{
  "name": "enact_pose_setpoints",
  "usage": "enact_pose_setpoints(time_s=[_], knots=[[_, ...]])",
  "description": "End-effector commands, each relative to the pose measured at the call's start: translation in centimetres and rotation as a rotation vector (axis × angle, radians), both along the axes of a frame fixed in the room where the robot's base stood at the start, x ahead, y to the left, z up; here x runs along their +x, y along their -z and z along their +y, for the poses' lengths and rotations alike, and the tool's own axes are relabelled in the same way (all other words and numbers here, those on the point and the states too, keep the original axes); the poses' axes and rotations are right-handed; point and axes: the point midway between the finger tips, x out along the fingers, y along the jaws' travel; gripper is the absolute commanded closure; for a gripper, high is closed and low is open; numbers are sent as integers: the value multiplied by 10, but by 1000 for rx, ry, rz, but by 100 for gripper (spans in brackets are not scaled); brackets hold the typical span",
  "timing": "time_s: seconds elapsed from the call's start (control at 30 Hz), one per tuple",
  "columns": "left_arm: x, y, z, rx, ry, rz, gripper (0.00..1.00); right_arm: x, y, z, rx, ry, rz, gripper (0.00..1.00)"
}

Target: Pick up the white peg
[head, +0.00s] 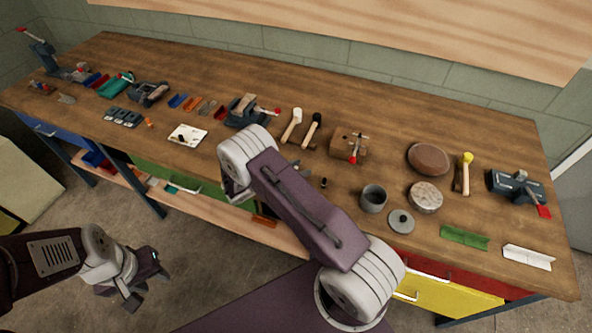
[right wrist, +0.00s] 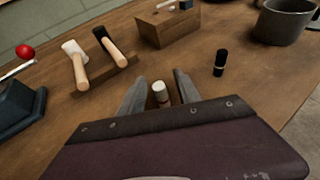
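The white peg (right wrist: 160,93) stands upright on the wooden workbench in the right wrist view, a small cylinder with a pale top. My right gripper (right wrist: 160,92) is open, with one finger on each side of the peg and gaps showing. Its lower part is hidden by the gripper body.
A black peg (right wrist: 220,62) stands just right of my right gripper. Two mallets (right wrist: 92,58) lie on a rack to the left, and a wooden block (right wrist: 166,24) stands behind. A grey cup (head: 373,198) and a round lid (head: 401,221) are farther right on the workbench (head: 300,85).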

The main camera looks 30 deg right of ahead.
Motion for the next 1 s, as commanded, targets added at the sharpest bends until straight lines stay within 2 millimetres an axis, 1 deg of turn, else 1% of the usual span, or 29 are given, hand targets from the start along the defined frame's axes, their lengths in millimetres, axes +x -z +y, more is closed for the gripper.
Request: enact_pose_setpoints(time_s=[0.03,0.1,0.33,0.37,0.4,0.47,0.5,0.83,0.93,1.0], knots=[[0,-3,0,0,0,0,64,0,2,-8,-1,3,3,60],[0,-3,0,0,0,0,64,2,5,-13,-1,1,1,60],[0,-3,0,0,0,0,64,3,7,-15,0,0,1,60],[0,-3,0,0,0,0,64,3,7,-15,0,0,1,66],[0,-3,0,0,0,0,64,3,7,-15,0,0,1,77],[0,-3,0,0,0,0,64,3,7,-15,0,0,1,94],[0,-3,0,0,0,0,64,3,7,-15,0,0,1,100],[0,-2,0,0,0,0,64,3,6,-15,0,0,1,100],[0,-2,0,0,0,0,64,3,-1,-15,0,-1,0,100],[0,-1,0,0,0,0,64,3,-9,-15,0,0,-2,100]])
